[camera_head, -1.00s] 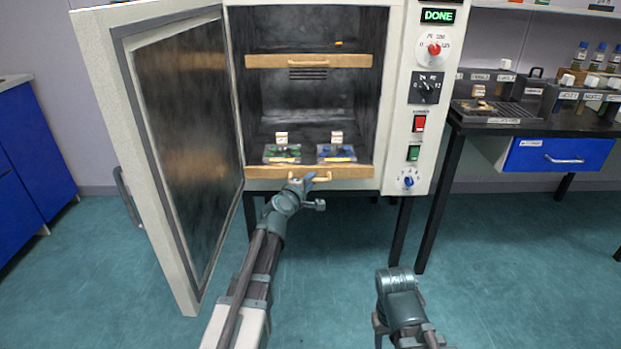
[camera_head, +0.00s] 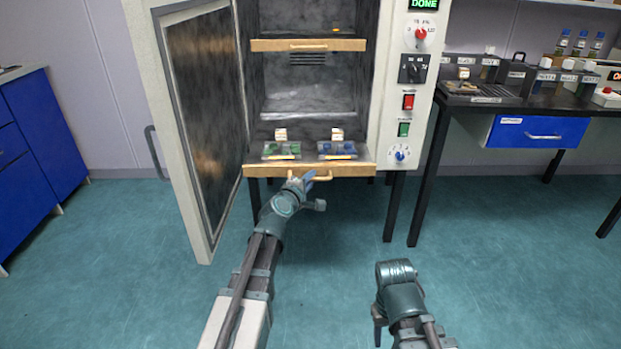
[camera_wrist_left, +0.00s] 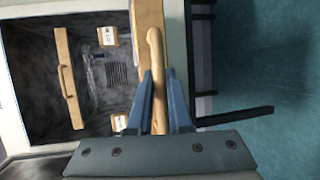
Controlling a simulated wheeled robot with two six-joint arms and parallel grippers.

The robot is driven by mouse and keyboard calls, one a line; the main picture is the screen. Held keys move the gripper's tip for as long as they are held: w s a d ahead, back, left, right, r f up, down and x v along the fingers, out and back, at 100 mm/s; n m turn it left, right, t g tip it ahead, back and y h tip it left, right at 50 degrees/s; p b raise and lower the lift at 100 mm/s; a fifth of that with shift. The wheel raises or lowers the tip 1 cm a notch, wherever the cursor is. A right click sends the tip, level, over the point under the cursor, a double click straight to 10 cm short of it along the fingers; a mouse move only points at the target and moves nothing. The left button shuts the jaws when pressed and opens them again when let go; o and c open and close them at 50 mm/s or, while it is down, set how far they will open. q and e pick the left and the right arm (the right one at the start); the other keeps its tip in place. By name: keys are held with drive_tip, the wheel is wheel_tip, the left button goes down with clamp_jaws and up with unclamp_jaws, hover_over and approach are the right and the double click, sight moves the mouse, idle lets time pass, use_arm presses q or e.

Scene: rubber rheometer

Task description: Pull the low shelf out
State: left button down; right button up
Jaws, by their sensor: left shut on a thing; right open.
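The low shelf (camera_head: 348,170) is at the bottom of the open oven and its wooden front edge stands out in front of the chamber in the head view. A green tray and a blue tray, each with a small labelled block, sit on it. My left gripper (camera_head: 299,181) is shut on the low shelf's handle (camera_head: 322,178). In the left wrist view the blue fingers (camera_wrist_left: 158,105) are on either side of the handle (camera_wrist_left: 154,45). My right arm (camera_head: 400,290) shows at the lower right; its fingertips are hard to make out.
The oven door (camera_head: 205,130) stands open on the left. The upper shelf (camera_head: 308,45) is in the chamber. A table with a blue drawer (camera_head: 537,132) is at the right, blue cabinets (camera_head: 40,140) at the left. The floor in front is clear.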

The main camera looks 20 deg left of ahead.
use_arm(q)
drive_tip(key=c, duration=0.8)
unclamp_jaws()
drive_tip(key=shift+c, duration=0.2)
